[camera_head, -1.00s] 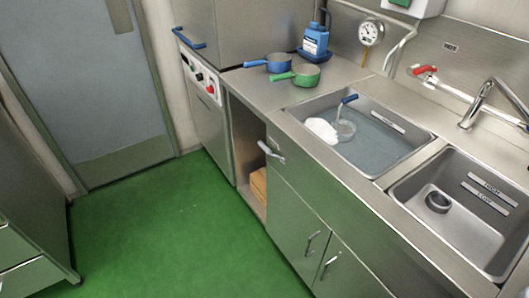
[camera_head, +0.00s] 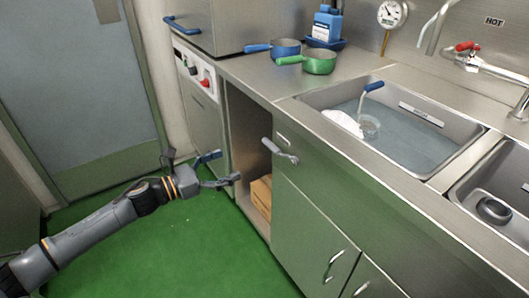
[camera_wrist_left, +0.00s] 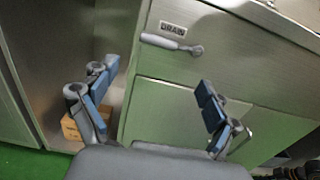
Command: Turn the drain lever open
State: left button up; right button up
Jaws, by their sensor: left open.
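The drain lever (camera_head: 281,151) is a grey handle on the front panel below the left sink. In the left wrist view the drain lever (camera_wrist_left: 172,44) lies nearly level, just under a plate marked DRAIN (camera_wrist_left: 173,28). My left gripper (camera_head: 224,167) is open and empty, to the left of the lever and apart from it, in front of the open cabinet bay. In the wrist view my left gripper (camera_wrist_left: 156,80) has its blue-padded fingers spread wide, with the lever above and between them. My right gripper is out of view.
The left sink (camera_head: 455,157) holds water, a white item, a clear bowl and a blue-handled tool. Blue (camera_head: 286,47) and green (camera_head: 320,61) pans stand on the counter. A cardboard box (camera_head: 262,193) sits in the open bay. The green floor (camera_head: 215,260) is clear.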

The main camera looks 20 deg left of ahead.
aim_at(269, 146)
pick_arm(q)
jog(key=x, duration=1.2)
jog(key=shift+w+d+p, duration=0.25)
jog(key=shift+w+p, duration=0.05)
jog(key=shift+p, duration=0.05)
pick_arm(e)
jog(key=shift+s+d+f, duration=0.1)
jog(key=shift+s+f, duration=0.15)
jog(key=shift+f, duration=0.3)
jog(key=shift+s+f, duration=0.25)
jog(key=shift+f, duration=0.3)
pick_arm(q)
jog(key=shift+c, duration=0.2)
jog(key=c, duration=1.7)
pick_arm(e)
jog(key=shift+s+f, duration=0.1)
